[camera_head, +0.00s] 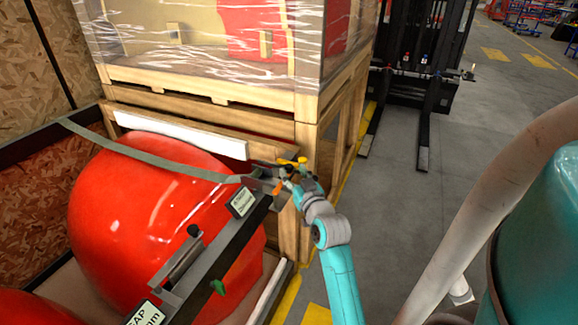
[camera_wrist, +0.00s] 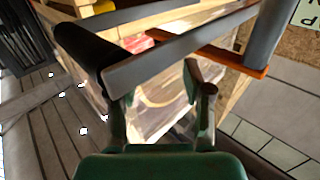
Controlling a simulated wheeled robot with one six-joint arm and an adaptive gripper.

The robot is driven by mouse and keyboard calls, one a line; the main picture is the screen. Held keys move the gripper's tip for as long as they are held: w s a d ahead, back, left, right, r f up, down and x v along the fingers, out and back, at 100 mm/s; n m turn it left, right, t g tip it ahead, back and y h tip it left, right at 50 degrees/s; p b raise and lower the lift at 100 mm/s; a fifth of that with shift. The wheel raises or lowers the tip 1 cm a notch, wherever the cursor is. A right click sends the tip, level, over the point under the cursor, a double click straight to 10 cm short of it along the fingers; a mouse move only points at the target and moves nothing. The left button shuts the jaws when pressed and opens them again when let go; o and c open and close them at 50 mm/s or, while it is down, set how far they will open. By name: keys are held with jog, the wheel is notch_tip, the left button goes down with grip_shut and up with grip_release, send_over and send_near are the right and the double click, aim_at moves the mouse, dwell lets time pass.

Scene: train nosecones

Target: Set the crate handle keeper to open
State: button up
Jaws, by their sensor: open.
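My gripper (camera_head: 288,172) is at the right end of a dark bar in the head view, close to small yellow (camera_head: 292,161) and orange (camera_head: 278,187) parts. In the wrist view my gripper (camera_wrist: 163,98) has its two fingers apart, with nothing seen held between them. A dark grey handle bar (camera_wrist: 180,52) with a thick black grip (camera_wrist: 84,48) crosses just beyond the fingertips. An orange bar (camera_wrist: 215,56) lies behind it and may be the keeper, but I cannot tell for sure. Whether the keeper is open or shut is unclear.
A red nosecone (camera_head: 140,220) sits under a grey strap (camera_head: 150,156) at left. The dark bar (camera_head: 215,245) carries labels and a green part (camera_head: 217,287). A film-wrapped wooden crate (camera_head: 200,85) stands behind. A forklift (camera_head: 420,70) stands beyond. The floor (camera_head: 400,225) at right is free.

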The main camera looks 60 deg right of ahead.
aim_at(290, 167)
jog(key=shift+x, duration=2.15)
grip_shut()
